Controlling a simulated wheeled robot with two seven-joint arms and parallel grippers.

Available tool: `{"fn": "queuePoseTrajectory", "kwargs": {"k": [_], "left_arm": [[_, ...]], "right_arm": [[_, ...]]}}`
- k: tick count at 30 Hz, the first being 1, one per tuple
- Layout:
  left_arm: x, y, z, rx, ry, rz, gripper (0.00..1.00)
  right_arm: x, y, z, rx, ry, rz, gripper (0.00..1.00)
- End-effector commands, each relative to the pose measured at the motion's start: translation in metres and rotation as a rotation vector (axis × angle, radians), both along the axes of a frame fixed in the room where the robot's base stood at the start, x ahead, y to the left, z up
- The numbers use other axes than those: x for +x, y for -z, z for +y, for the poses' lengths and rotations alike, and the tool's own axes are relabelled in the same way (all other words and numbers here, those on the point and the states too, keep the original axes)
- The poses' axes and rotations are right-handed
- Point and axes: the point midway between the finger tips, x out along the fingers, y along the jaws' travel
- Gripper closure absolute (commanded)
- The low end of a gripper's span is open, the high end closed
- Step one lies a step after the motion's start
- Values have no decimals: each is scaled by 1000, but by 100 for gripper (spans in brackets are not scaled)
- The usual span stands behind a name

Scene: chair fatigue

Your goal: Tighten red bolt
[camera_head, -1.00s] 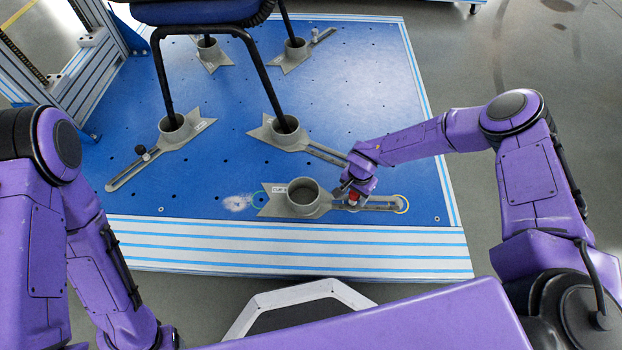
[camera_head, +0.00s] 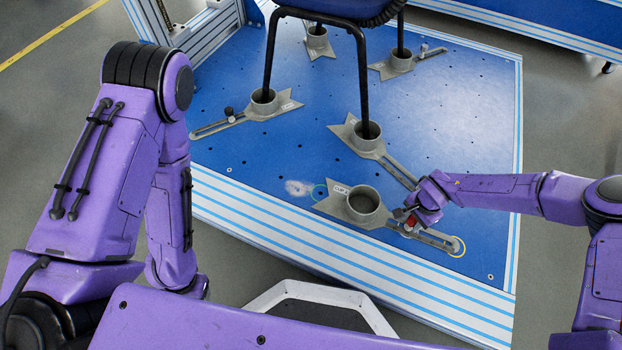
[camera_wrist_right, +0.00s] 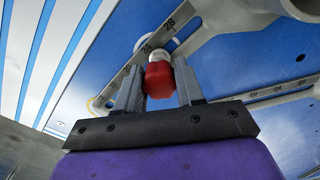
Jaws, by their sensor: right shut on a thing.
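The red bolt (camera_head: 411,222) sits on the slotted arm of the front grey clamp (camera_head: 339,206), just right of its round cup. In the right wrist view the red bolt head (camera_wrist_right: 158,82) lies between the two grey fingers, with a pale collar beyond it. My right gripper (camera_head: 407,217) is shut on the red bolt, low over the clamp; the wrist view shows the gripper (camera_wrist_right: 158,70) with a finger on each side. The clamp's cup is empty. My left arm stands at the left, and its gripper is hidden from view.
A blue platform (camera_head: 460,120) with small holes carries several other grey clamps. Chair legs (camera_head: 364,85) stand in their cups, close behind the front clamp. A clamp with a black knob (camera_head: 229,112) lies at the left. A yellow ring (camera_head: 457,247) marks the slotted arm's end.

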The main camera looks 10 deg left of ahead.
Motion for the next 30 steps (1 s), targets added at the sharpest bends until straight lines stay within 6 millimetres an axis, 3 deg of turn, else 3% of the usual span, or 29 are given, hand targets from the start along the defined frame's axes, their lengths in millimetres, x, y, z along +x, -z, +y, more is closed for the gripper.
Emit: {"fn": "queuePoseTrajectory", "kwargs": {"k": [8, 15, 23, 30], "left_arm": [[0, 0, 0, 0, 0, 0, 33], [0, -1, 0, 0, 0, 0, 33], [0, -1, 0, 0, 0, 0, 33], [0, -2, 0, 0, 0, 0, 33]], "right_arm": [[0, 0, 0, 1, 32, -1, 94], [0, 0, 0, -2, 349, -1, 94], [0, 0, 0, -1, 369, -2, 94], [0, 0, 0, 0, 686, -4, 94]]}}
